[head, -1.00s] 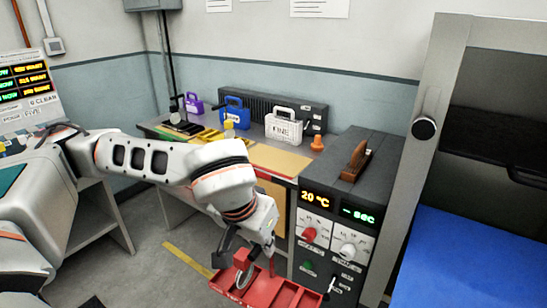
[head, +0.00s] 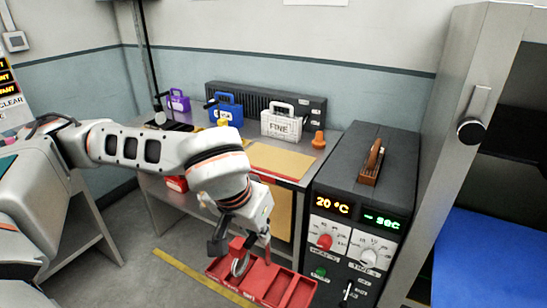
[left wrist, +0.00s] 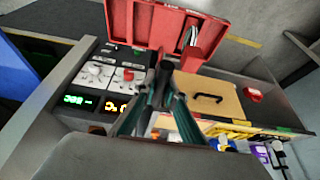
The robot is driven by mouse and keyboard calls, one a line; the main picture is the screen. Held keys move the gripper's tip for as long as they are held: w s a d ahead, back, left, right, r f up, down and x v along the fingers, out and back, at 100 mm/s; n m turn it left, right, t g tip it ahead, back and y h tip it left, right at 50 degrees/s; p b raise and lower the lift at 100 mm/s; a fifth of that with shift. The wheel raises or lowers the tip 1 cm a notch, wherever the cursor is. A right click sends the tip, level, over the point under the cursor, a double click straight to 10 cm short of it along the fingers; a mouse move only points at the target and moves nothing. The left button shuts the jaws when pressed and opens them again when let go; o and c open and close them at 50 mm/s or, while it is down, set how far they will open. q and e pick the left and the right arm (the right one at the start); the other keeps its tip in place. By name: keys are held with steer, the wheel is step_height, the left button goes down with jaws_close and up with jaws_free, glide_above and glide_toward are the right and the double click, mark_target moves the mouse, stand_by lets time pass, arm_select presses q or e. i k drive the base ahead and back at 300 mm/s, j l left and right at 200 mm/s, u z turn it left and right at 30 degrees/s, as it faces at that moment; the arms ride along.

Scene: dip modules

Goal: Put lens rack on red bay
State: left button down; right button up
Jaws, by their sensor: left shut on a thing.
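My left gripper (head: 240,244) is shut on the upright red handle of a red divided tray (head: 290,293), held in front of the bench and left of the dark machine. No label readable here names it the lens rack. The tray has several open compartments and a silvery curved piece near the handle. In the left wrist view the fingers (left wrist: 163,68) close below the red tray (left wrist: 150,22). I cannot single out the red bay for certain; a red strip (head: 282,178) runs along the bench's front edge. My right gripper is not in view.
The bench (head: 335,150) carries purple (head: 178,103), blue (head: 226,108) and white "FINE" (head: 281,125) handled cases and an orange knob-like piece (head: 318,140). The dark machine (head: 350,160) has a wooden item (head: 372,165) on top. A tan area (head: 275,160) is clear.

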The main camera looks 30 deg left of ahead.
mark_target(276, 159)
steer(key=i+j+z, duration=0.2)
steer(key=j, duration=0.9)
steer(key=k+j+z, duration=0.25)
steer(key=j, duration=0.85)
steer(key=j+z, duration=0.2)
steer(key=j, duration=0.95)
